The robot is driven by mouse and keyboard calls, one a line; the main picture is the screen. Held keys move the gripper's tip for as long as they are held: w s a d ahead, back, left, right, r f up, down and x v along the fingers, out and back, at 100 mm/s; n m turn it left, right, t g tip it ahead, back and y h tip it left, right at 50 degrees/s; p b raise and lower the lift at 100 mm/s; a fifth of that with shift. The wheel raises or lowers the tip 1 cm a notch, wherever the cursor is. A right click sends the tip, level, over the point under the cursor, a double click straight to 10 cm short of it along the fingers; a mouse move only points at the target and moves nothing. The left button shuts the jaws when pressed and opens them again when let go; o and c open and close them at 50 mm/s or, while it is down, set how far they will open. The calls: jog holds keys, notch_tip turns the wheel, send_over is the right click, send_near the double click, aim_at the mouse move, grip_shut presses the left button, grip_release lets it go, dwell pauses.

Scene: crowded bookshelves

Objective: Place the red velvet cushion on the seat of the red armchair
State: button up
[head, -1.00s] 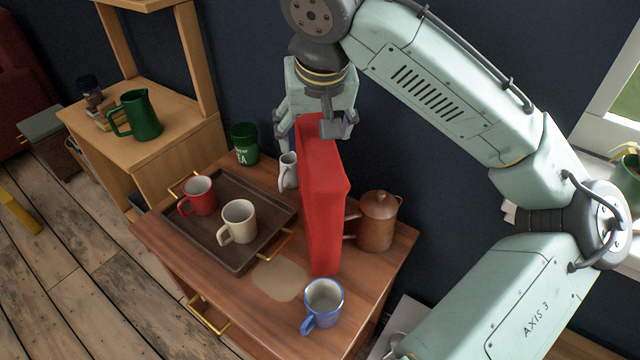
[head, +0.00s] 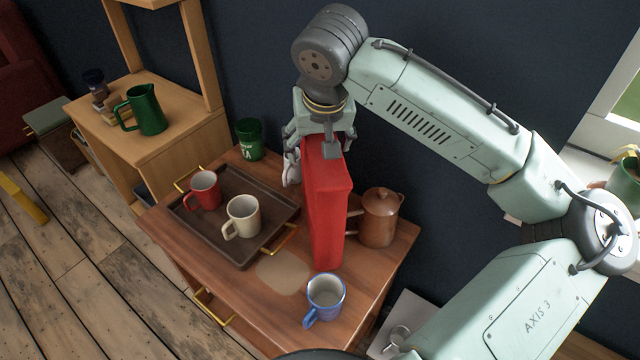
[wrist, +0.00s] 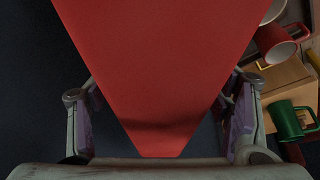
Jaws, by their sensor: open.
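The red velvet cushion (head: 327,205) stands upright on edge on the wooden cabinet top (head: 345,275), a tall thin red block. My gripper (head: 318,146) is open at the cushion's top, toward the far edge, with its fingers straddling it. In the wrist view the cushion (wrist: 160,70) fills the middle between the two fingers (wrist: 160,125), with dark gaps at both sides near the fingertips. A red armchair (head: 22,65) shows only in part at the far left edge of the head view; its seat is hard to make out.
A dark tray (head: 205,235) holds a red mug (head: 205,190) and a cream mug (head: 242,216). A blue mug (head: 325,297) is in front, a copper pot (head: 379,217) close right, a white pitcher (head: 291,168) left of the cushion, a green cup (head: 249,139) behind.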

jog(key=shift+f, duration=0.25)
jog(key=shift+c, duration=0.6)
grip_shut()
dwell(0.6)
